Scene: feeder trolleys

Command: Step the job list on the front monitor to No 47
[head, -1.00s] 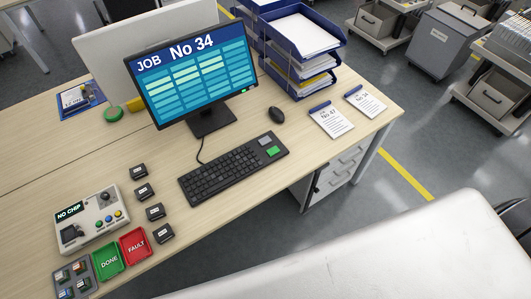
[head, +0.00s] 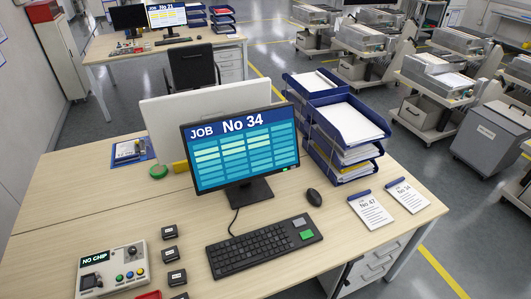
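The front monitor (head: 240,150) stands on the near desk and reads "JOB No 34" above a grid of blue and pale green cells. A black keyboard (head: 250,250) lies in front of it, with a grey key and a green key (head: 306,235) at its right end. A black mouse (head: 314,197) lies to the right. Two job cards lie at the right desk edge: one reads "No 47" (head: 371,211), the other appears to read "No 34" (head: 408,197). Neither of my grippers is in view.
A tester box (head: 112,268) showing "NO CHIP" stands at the left front, beside several small black blocks (head: 170,254). Blue paper trays (head: 345,130) stand right of the monitor. Another desk with a monitor reading "No 21" (head: 167,16) and a chair (head: 192,66) are behind. Trolleys stand at right.

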